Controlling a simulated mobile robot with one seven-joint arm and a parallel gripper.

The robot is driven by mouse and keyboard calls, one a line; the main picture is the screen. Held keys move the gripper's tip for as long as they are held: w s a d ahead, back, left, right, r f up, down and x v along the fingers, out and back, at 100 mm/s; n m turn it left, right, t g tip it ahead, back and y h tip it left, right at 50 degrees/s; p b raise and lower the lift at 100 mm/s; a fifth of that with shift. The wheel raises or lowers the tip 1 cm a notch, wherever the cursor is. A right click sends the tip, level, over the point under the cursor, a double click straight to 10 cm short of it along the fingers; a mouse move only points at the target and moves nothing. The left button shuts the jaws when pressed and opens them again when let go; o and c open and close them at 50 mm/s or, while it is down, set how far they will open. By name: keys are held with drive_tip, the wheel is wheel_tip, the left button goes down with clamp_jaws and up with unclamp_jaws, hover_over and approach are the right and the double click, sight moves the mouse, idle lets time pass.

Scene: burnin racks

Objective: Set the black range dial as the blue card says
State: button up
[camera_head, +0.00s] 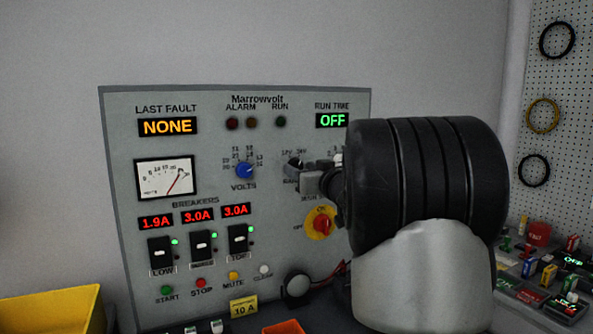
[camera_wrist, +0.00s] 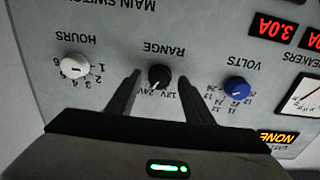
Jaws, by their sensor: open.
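The black range dial (camera_wrist: 159,76) sits on the grey panel under the upside-down word RANGE in the wrist view. Its pale pointer mark slants down and left in that view, toward the 12V and 24V labels; I cannot tell exactly which it meets. My gripper (camera_wrist: 158,80) is open, with one finger on each side of the dial and visible gaps between. Whether the fingertips reach the dial's depth is unclear. In the head view my gripper (camera_head: 300,175) is at the panel and mostly hides the dial. I see no blue card in either view.
The blue volts dial (camera_wrist: 236,87) and the white hours dial (camera_wrist: 75,66) flank the range dial. A red and yellow main switch (camera_head: 321,224) is below my gripper. A yellow 10 A card (camera_head: 243,307) stands at the panel's foot. A yellow bin (camera_head: 60,310) is lower left.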

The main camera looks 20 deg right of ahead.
drive_tip(key=shift+w, duration=0.45)
drive_tip(key=shift+c, duration=0.4)
drive_tip(key=c, duration=1)
drive_tip(key=shift+o, duration=0.2)
drive_tip(key=shift+n, duration=0.3)
drive_tip(key=n+b, duration=0.4)
drive_tip(key=n, duration=0.7)
drive_tip(key=shift+d+n, duration=0.1)
drive_tip(key=shift+n, duration=0.2)
